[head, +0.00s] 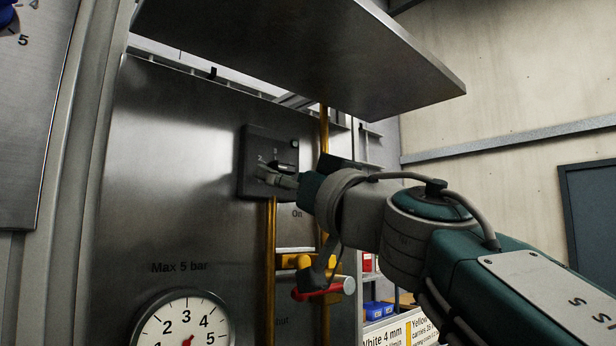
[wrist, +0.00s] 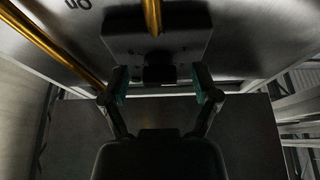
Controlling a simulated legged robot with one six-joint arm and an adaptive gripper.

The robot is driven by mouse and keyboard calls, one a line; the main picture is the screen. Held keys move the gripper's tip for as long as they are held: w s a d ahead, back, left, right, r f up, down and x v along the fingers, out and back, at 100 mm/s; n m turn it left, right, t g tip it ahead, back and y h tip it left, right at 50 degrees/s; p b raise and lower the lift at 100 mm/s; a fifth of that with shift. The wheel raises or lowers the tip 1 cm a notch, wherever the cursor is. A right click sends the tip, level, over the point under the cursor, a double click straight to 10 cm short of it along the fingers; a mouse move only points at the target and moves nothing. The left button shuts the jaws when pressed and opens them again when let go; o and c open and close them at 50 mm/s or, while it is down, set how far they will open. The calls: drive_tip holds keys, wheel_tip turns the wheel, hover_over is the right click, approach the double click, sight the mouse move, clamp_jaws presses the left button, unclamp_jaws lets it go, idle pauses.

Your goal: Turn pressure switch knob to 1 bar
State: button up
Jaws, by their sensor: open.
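The pressure switch is a dark square box (head: 249,145) on the metal panel, with small numbers such as 2 and 3 around its dial. In the wrist view the box (wrist: 128,42) appears at the top. Its dark knob (wrist: 159,74) juts out from the box's lower edge there. My gripper (head: 277,173) is in front of the box in the head view and covers much of the dial. In the wrist view my gripper (wrist: 161,88) is open, with one finger on each side of the knob and gaps visible. The knob's setting cannot be read.
A metal sheet (head: 310,45) overhangs the switch. Yellow pipes (head: 270,240) run below and beside it, with a red-handled valve (head: 318,291) underneath. A gauge (head: 183,322) marked "Max 5 bar" is lower left. Blue bins (head: 378,310) stand behind my arm.

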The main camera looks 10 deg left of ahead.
clamp_jaws()
drive_tip(key=shift+d, duration=0.1)
drive_tip(key=shift+w+d+n+g+y, duration=0.1)
drive_tip(key=shift+n+g+y, duration=0.4)
drive_tip(key=shift+n, duration=0.95)
drive_tip(key=shift+w+n+g+y, duration=0.15)
drive_tip(key=shift+n+g, duration=0.7)
drive_tip(key=shift+n, duration=0.65)
drive_tip(key=shift+s+d+n+g+y, duration=0.1)
drive_tip(key=shift+n+g+y, duration=0.4)
drive_tip(key=shift+n, duration=0.95)
drive_tip(key=shift+g, duration=0.35)
unclamp_jaws()
drive_tip(key=shift+a, duration=0.1)
